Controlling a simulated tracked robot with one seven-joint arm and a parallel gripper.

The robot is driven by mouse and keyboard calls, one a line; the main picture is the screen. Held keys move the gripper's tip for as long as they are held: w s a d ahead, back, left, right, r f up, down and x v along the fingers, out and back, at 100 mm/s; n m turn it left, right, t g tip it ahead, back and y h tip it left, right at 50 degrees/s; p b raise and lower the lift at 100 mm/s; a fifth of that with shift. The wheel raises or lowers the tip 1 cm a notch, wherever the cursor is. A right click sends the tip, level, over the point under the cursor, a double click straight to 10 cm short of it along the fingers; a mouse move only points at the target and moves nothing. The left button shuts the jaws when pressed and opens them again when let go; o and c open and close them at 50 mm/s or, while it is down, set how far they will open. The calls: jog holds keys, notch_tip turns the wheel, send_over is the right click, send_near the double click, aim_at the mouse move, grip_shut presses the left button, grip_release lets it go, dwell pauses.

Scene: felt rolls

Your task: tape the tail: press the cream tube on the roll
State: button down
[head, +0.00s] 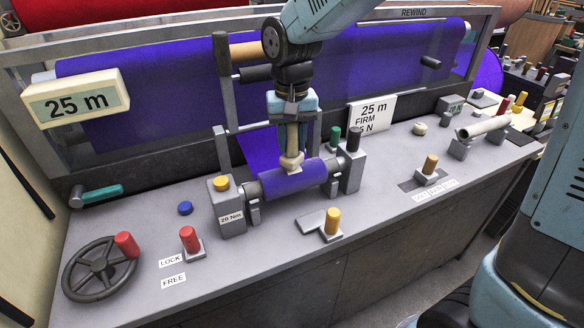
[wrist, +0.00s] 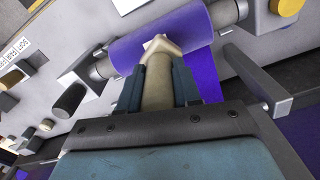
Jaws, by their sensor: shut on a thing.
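My gripper (head: 291,119) points straight down over the small purple felt roll (head: 293,178) on its spindle. It is shut on the cream tube (head: 292,140), whose flared, pale lower end meets the top of the roll. In the wrist view the cream tube (wrist: 157,85) sits between the two dark fingers, and its angled tip lies against the purple roll (wrist: 165,35). I cannot tell how hard it presses. A purple felt sheet (head: 262,148) runs from behind down to the roll; the tail's edge is not clearly seen.
A grey block with a yellow knob (head: 222,184) and a dark-topped post (head: 352,140) flank the roll. A handwheel (head: 100,268), a red lever (head: 190,240) and a yellow lever (head: 332,222) stand in front. A grey-white cylinder (head: 484,127) rests on supports at right.

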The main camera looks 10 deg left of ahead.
jog(key=shift+r, duration=2.9)
